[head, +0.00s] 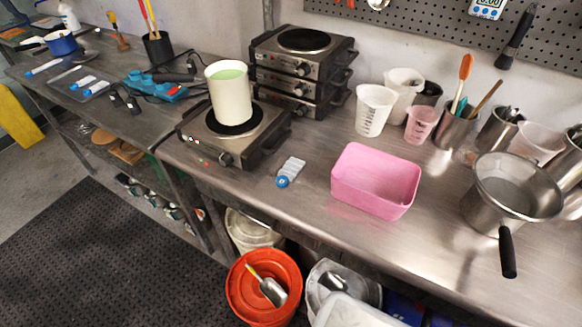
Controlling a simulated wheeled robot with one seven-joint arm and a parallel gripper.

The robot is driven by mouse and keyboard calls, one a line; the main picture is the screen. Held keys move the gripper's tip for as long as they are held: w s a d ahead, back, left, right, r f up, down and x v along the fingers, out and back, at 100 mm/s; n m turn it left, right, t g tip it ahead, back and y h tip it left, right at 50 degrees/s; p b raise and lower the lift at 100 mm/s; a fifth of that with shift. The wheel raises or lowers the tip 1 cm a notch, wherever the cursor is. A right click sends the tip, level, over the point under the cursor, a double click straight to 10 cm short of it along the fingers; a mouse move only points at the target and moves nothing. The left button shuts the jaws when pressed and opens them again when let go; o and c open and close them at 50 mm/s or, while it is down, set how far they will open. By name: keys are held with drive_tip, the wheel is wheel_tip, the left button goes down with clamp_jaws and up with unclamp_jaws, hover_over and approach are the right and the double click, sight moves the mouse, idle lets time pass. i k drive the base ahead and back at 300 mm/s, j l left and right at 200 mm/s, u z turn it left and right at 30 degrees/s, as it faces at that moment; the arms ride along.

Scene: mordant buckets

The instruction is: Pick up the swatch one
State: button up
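I cannot tell for sure which thing is the swatch one. A small white piece with a round blue end (289,173) lies on the steel counter, between the hot plate and the pink tub. Similar small white and blue pieces lie on the left bench: one (42,68) toward the far left, and others near a dark mat (64,76). A pink rectangular tub (376,206) stands on the counter and looks empty. No bucket or tub in view clearly shows a swatch. My gripper is not in view.
A white pot (229,93) with pale green contents stands on a hot plate (199,134). Stacked hot plates (302,87) stand behind. Measuring cups (374,110) and a steel pan (515,188) are on the right. An orange bucket (238,297) sits below. Counter around the white-and-blue piece is clear.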

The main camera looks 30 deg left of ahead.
sight(292, 167)
drive_tip(key=j+u, duration=0.1)
drive_tip(key=u, duration=0.25)
drive_tip(key=k+j+u, duration=0.1)
drive_tip(key=u, duration=0.65)
drive_tip(key=l+u, duration=0.1)
drive_tip(key=u, duration=0.2)
drive_tip(key=l+u, duration=0.25)
drive_tip(key=i+j, duration=0.15)
drive_tip(key=j, duration=0.25)
drive_tip(key=i+j, duration=0.2)
drive_tip(key=j, duration=0.2)
drive_tip(key=i+j, duration=0.15)
drive_tip(key=j, duration=0.25)
